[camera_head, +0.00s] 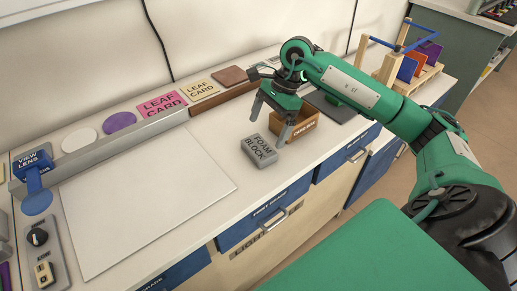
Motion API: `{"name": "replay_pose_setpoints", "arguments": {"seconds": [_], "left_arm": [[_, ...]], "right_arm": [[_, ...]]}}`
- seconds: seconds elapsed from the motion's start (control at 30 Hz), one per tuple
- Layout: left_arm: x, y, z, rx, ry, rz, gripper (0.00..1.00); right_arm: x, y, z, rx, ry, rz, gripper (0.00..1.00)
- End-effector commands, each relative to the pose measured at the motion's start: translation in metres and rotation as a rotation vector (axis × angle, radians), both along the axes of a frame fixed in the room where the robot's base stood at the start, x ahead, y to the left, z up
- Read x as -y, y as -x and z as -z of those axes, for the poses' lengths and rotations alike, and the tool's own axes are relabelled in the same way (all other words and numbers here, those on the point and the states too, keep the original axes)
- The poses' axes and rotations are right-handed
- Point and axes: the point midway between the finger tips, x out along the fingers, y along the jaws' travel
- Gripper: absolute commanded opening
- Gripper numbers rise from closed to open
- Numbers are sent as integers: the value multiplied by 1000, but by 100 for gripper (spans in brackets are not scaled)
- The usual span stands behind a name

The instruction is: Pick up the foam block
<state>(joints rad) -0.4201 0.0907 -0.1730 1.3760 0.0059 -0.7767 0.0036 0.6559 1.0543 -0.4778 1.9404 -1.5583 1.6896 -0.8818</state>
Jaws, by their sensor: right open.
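The foam block (259,151) is a small grey block with its name in dark letters on top. It lies on the white counter (215,231), right of a large white sheet. My right gripper (269,126) is open and empty, its fingers pointing down. It hangs just above and behind the block, with one finger at the left and the other in front of a small brown box (303,127). Whether a fingertip touches the block or box cannot be told. My left gripper is not in view.
The card box stands close to the right of the block. A blue view lens (34,181) stands at the left. A wooden rack (407,70) holds coloured sheets at the back right. The white sheet (140,205) is clear.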

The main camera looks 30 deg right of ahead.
Motion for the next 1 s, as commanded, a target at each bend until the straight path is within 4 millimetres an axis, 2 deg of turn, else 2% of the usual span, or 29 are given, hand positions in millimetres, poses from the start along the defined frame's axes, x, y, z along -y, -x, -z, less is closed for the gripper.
{"name": "replay_pose_setpoints", "arguments": {"seconds": [0.23, 0.53, 0.83, 1.0], "left_arm": [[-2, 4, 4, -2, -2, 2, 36], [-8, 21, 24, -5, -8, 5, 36], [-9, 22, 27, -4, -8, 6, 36], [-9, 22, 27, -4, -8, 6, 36]], "right_arm": [[-7, 0, 16, -2, -1, -1, 100], [-22, 0, 53, -3, -2, 0, 100], [-23, 0, 58, 1, 0, 0, 100], [-23, 0, 58, 0, 0, 0, 69]]}}
